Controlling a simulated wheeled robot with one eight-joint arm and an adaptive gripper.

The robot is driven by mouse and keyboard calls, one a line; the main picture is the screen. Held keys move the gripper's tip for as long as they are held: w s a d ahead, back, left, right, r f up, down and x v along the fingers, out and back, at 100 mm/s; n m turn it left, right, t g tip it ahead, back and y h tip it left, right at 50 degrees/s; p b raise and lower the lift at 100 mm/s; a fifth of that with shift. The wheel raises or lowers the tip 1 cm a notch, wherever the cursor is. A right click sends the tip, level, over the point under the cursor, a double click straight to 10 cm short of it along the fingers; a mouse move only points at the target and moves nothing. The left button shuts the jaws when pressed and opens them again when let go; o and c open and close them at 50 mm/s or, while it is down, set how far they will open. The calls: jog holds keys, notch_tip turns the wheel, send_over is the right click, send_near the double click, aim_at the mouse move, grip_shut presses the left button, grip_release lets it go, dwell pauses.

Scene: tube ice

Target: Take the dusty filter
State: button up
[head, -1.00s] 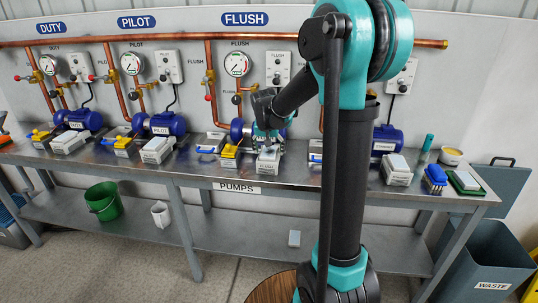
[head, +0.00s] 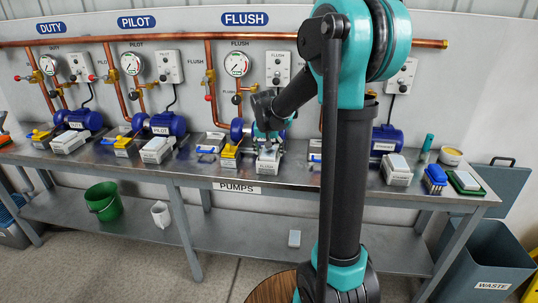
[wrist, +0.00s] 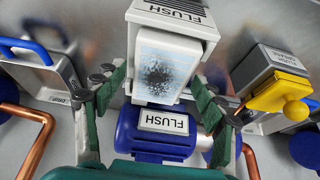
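The dusty filter (wrist: 165,72) is a pale block with a dark speckled patch on its face, in the middle of the wrist view. It sits at the white FLUSH-labelled housing (wrist: 172,14); how far it is seated inside is unclear. In the head view that housing (head: 267,166) is on the bench by the FLUSH pump. My gripper (wrist: 160,90) has its fingers spread, one on each side of the filter. The left finger looks slightly apart from it; contact on the right cannot be told. My gripper (head: 268,140) is small and partly hidden in the head view.
The blue FLUSH pump (wrist: 157,130) is close below the filter in the wrist view. The steel bench (head: 215,180) holds other pumps and housings. A waste bin (head: 490,255) stands right.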

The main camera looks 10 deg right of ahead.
jog(key=c, duration=0.9)
jog(key=shift+r, duration=0.15)
jog(key=shift+c, duration=0.2)
